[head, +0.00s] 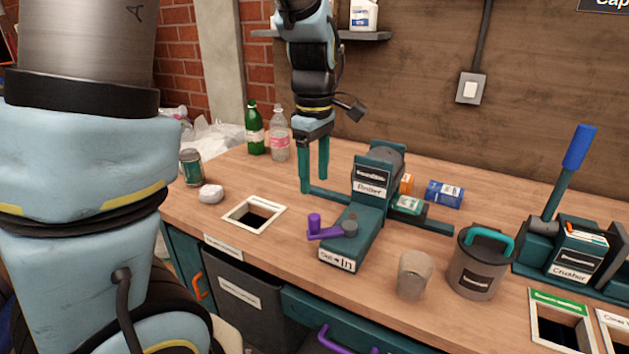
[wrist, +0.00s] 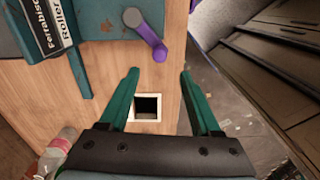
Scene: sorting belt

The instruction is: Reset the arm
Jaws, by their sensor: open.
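My gripper (head: 314,170) hangs above the wooden bench, its two teal fingers pointing down and apart, with nothing between them. In the head view it is left of the roller machine (head: 370,190) and behind the white-framed square hole (head: 254,214). In the wrist view my gripper (wrist: 156,85) is open and empty, with the square hole (wrist: 147,107) showing between the fingers and the roller's purple crank (wrist: 148,38) beyond. My arm's upper part fills the left of the head view.
A green bottle (head: 255,130), a clear bottle (head: 280,136), a can (head: 191,167) and a crumpled white lump (head: 211,194) are at the left. A cup (head: 414,275), a lidded pot (head: 477,265) and the crusher (head: 572,255) are at the right. A shelf (head: 362,37) is on the wall behind.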

